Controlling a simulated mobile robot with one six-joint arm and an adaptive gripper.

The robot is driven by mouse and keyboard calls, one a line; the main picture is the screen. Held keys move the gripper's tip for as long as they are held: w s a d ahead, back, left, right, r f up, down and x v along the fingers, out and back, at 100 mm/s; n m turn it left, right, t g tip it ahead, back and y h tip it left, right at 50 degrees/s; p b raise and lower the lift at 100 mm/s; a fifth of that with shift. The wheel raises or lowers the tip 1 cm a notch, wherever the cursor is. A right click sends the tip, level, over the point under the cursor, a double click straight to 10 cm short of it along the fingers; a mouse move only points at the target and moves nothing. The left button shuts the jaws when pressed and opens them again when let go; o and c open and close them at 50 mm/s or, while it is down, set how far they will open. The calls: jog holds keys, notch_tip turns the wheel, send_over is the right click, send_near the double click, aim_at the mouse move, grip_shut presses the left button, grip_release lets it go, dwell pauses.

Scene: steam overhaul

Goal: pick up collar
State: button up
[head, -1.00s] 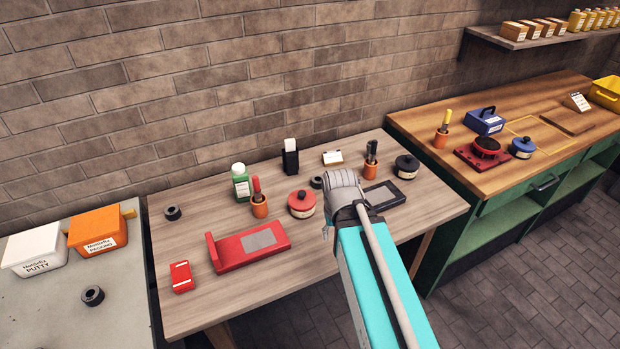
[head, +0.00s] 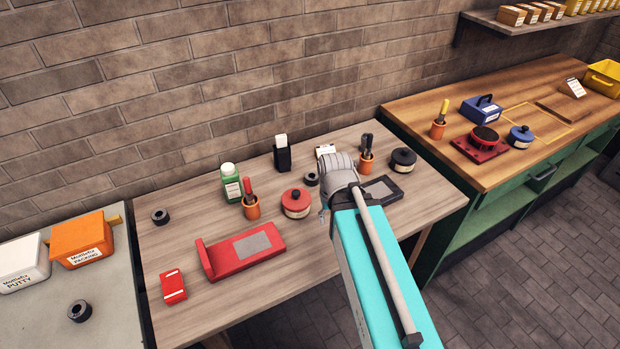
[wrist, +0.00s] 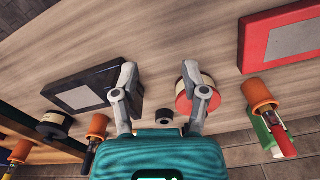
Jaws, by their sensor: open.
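Three dark ring-shaped collars show in the head view. One collar (head: 312,178) stands on the wooden table just left of my wrist, near the red tin; it also shows in the wrist view (wrist: 168,116). A second collar (head: 160,216) is at the table's left, and a third collar (head: 79,311) is on the grey bench. My gripper (wrist: 159,70) is open and empty, its two fingers spread over the table. In the wrist view the nearest collar appears between the fingers, closer to the palm than the tips. In the head view my arm mostly hides the gripper.
A red lidded tin (head: 296,203) stands close beside my gripper's one finger. A black-framed panel (head: 380,190) lies near the other. A red tray (head: 242,250), orange tool cups (head: 251,208), a green bottle (head: 231,183) and a black tin (head: 403,160) surround.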

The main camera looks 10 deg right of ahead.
aim_at(312, 179)
jog(key=o, duration=0.5)
jog(key=shift+w+d, duration=0.15)
jog(key=shift+w, duration=0.15)
jog(key=shift+o, duration=0.5)
jog(key=w+r+n+p, duration=0.1)
jog(key=w+n, duration=1.4)
jog(key=w, duration=1.2)
jog(key=shift+d+r, duration=0.2)
jog(key=shift+w+n, duration=0.45)
jog(key=shift+n, duration=0.15)
jog(key=shift+f, duration=0.15)
notch_tip(312, 179, down, 8)
jog(key=b, duration=0.8)
jog(key=shift+f, duration=0.15)
jog(key=shift+f, duration=0.1)
